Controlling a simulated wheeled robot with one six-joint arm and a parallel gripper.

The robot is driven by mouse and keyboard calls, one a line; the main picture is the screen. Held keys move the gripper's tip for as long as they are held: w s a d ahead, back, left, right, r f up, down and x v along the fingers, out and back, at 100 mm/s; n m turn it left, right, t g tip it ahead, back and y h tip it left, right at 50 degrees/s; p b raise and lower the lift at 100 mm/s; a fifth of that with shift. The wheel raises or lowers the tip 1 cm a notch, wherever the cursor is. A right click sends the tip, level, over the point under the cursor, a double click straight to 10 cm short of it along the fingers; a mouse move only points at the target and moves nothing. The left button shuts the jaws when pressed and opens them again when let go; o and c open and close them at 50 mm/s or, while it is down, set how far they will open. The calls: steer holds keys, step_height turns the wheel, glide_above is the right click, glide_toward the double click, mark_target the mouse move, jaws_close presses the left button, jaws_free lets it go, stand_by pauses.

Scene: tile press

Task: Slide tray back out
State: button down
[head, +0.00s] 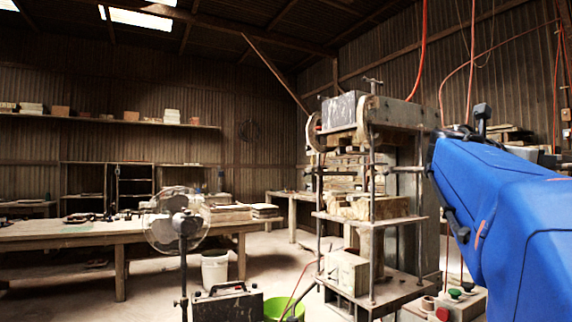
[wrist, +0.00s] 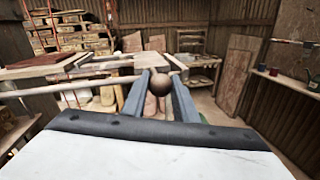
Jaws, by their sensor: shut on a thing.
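In the wrist view the two grey fingers of my gripper (wrist: 159,92) are closed around a round brown knob (wrist: 159,83). What the knob is fixed to is hidden behind it and the fingers. The tile press (head: 424,215) stands right of centre in the head view, with a pale shelf (head: 345,219) between its uprights and blocks on it. I cannot tell a separate tray in the head view. In the wrist view a reddish-brown slab (wrist: 36,65) lies on a pale surface at left. My blue arm covers the right of the head view; my gripper is not clear there.
A control box with green and red buttons (head: 455,296) stands low by the press. A fan (head: 178,222), a white bucket (head: 214,270) and a green bucket (head: 283,309) stand left of it. A long rod (wrist: 75,87) crosses the wrist view's left side. A long workbench (head: 90,238) is further left.

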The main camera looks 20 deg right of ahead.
steer(key=shift+s, duration=0.8)
steer(key=c, duration=1.4)
jaws_free()
steer(key=shift+s+d, duration=0.1)
steer(key=shift+s, duration=0.1)
steer(key=shift+c, duration=0.2)
steer(key=w+a, duration=0.2)
steer(key=a, duration=1.5)
steer(key=shift+w+a, duration=0.1)
steer(key=shift+a, duration=0.05)
